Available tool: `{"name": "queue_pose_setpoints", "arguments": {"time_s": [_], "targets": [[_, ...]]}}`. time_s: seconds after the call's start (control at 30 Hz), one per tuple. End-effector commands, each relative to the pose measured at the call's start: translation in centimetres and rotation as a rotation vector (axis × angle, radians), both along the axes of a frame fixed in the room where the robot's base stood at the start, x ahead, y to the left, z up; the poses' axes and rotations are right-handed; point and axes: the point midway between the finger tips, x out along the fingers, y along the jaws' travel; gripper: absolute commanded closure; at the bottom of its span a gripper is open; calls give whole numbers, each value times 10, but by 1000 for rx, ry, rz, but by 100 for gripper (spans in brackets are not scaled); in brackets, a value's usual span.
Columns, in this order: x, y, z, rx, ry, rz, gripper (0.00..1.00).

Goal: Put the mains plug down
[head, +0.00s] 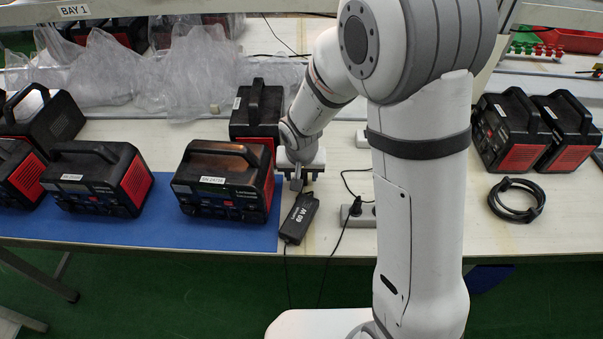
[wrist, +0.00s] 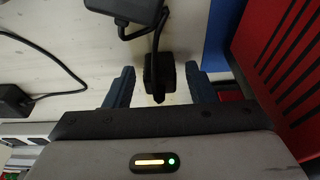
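The black mains plug (wrist: 159,72) sits between the two fingers of my gripper (wrist: 162,88) in the wrist view, with a visible gap on each side. My gripper is open around it and does not touch it from either side. A black cable runs from the plug to the black power adapter (wrist: 125,8). In the head view my gripper (head: 297,181) is low over the bench, just behind the adapter (head: 299,218), which is marked 60 W. The plug is hard to make out there. Whether it rests fully on the bench is not clear.
A black and red power unit (head: 225,182) stands on the blue mat (head: 150,232) left of my gripper; another (head: 257,112) stands behind. A socket strip (head: 361,215) with a cable is to the right.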

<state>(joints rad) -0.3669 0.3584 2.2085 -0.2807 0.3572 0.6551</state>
Motion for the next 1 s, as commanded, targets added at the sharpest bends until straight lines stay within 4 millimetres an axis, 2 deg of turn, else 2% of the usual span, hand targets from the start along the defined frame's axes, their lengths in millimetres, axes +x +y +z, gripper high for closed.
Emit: {"name": "queue_pose_setpoints", "arguments": {"time_s": [0.23,0.37,0.47,0.8,1.0], "targets": [[0,0,1,0,0,0,50],[0,0,10,0,0,1,50],[-3,1,24,2,-5,0,50],[-22,2,96,2,-4,3,50],[-28,2,119,1,-1,1,50]]}}
